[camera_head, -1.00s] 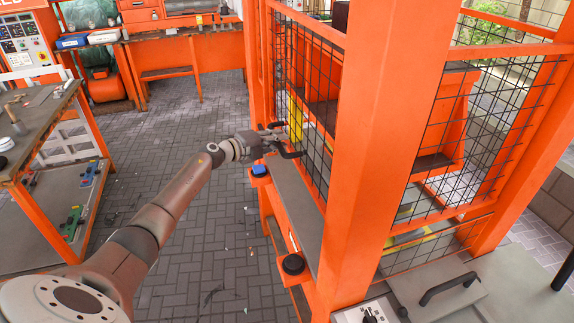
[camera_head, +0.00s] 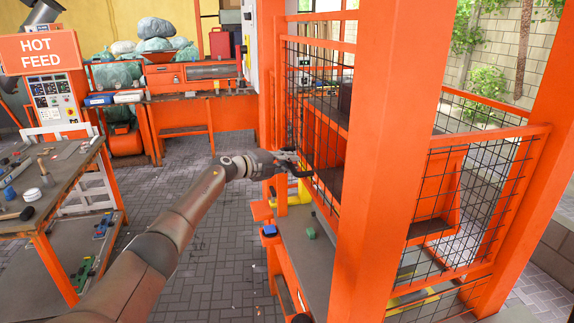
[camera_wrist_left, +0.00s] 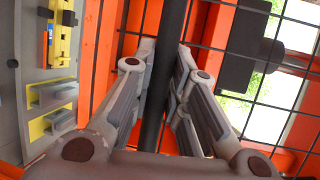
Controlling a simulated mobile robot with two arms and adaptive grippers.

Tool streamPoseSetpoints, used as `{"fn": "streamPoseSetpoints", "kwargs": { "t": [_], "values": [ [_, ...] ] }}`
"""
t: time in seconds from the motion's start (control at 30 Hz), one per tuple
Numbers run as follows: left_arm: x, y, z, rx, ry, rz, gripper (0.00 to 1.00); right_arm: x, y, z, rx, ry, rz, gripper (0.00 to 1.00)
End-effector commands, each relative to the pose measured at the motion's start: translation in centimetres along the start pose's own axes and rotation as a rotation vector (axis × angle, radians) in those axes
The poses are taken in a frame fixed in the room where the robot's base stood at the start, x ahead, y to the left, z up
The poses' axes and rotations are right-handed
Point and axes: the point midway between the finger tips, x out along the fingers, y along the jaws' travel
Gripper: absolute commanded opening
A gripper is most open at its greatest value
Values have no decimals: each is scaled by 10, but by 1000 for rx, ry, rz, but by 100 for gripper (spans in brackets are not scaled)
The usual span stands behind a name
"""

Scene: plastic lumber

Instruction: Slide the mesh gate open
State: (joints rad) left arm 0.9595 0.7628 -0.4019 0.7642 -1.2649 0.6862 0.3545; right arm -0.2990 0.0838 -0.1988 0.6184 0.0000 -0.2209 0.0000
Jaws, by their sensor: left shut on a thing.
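The mesh gate (camera_head: 322,150) is a black wire grid in the orange frame on the left side of the machine. Its lower edge is raised above the grey bench (camera_head: 306,262), leaving an open gap below. My left gripper (camera_head: 292,163) is shut on the gate's black handle (camera_head: 303,174). In the left wrist view the handle (camera_wrist_left: 166,70) is a dark bar running between the two fingers (camera_wrist_left: 163,95), with the mesh behind. The fingers hide part of the handle.
A thick orange post (camera_head: 378,160) stands right of the gate. A yellow part (camera_head: 292,197) shows in the gap. A worktable (camera_head: 62,185) stands left, with clear paved floor between.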

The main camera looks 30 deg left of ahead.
Motion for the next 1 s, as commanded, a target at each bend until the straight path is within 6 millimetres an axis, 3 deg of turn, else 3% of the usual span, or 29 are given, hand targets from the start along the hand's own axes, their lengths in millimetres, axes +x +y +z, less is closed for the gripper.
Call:
{"fn": "streamPoseSetpoints", "kwargs": {
  "t": [0.2, 0.23, 0.4, 0.77, 1.0],
  "values": [
    [0, -2, 2, 0, -5, -4, 0, 0, 4, -8, 2, 13, 5, 40],
    [0, -2, 2, 0, -5, -4, 16, 0, 4, -8, 2, 13, 4, 40],
    [0, -1, 1, 0, -4, -3, 37, 0, 2, -4, 2, 8, 3, 40],
    [-2, 0, 1, 1, -2, -1, 37, 0, -7, 1, -1, -1, -9, 40],
    [-19, 2, 2, 5, -4, 2, 37, 0, -5, 0, 0, 1, -6, 40]
  ]
}}
